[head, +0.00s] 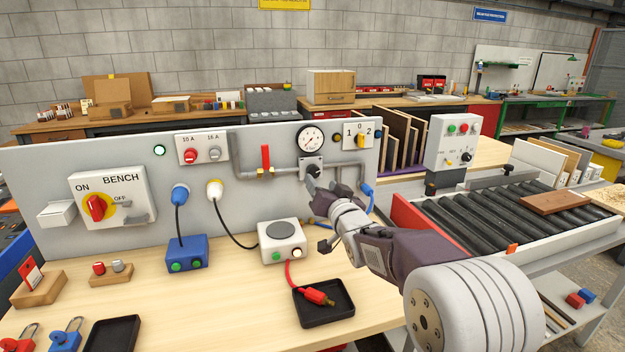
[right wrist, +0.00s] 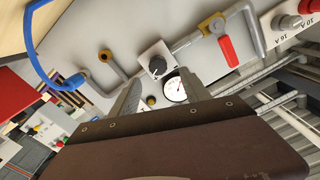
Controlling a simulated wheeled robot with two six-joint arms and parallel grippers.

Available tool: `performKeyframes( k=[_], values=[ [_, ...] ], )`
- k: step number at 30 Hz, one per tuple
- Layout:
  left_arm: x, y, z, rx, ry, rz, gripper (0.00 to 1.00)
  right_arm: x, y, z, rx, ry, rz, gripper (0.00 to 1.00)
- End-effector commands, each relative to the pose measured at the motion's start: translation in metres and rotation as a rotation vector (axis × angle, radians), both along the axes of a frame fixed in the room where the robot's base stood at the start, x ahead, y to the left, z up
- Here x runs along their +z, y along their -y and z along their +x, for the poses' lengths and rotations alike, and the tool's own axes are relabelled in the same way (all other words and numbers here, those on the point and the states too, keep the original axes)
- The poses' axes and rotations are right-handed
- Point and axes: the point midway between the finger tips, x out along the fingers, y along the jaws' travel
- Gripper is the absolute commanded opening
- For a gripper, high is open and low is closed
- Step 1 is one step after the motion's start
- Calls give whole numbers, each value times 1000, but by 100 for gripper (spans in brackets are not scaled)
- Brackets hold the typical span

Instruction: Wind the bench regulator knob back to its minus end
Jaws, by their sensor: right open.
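The bench regulator knob (head: 313,170) is a dark round knob on a light square block, set in the grey pipe on the upright panel. In the right wrist view the knob (right wrist: 157,66) shows a pale pointer mark. The round white gauge (head: 311,139) sits just above it, and the gauge (right wrist: 176,89) shows between the fingers in the wrist view. My right gripper (head: 316,186) is open and empty just in front of and below the knob, with its fingers (right wrist: 160,90) spread and apart from it. The left gripper is out of view.
A red valve lever (head: 266,158) stands on the pipe left of the knob. A blue hose (head: 368,190) hangs to the right. A white box (head: 283,242) and a black tray (head: 325,303) with a red plug lie on the bench below. A roller conveyor (head: 480,222) stands to the right.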

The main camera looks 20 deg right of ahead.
Motion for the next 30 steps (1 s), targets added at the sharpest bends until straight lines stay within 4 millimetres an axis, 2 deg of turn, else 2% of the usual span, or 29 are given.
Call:
performKeyframes(
  k=[3, 9, 13, 20, 21, 27, 30],
  values=[
    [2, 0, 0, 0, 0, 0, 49, -1, -1, 27, 1, -2, 0, 55],
    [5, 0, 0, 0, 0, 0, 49, 0, -3, 62, 0, -1, 0, 55],
    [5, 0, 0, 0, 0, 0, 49, 0, -3, 72, 0, -1, 0, 55],
    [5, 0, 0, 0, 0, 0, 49, -1, -3, 74, 0, -1, 1, 55],
    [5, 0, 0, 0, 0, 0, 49, -1, -3, 73, 0, -1, 0, 52],
    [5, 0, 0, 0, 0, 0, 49, -1, -3, 73, 0, -1, 0, 0],
    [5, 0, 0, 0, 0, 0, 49, -1, -3, 73, 0, -1, -1, 0]
  ],
)
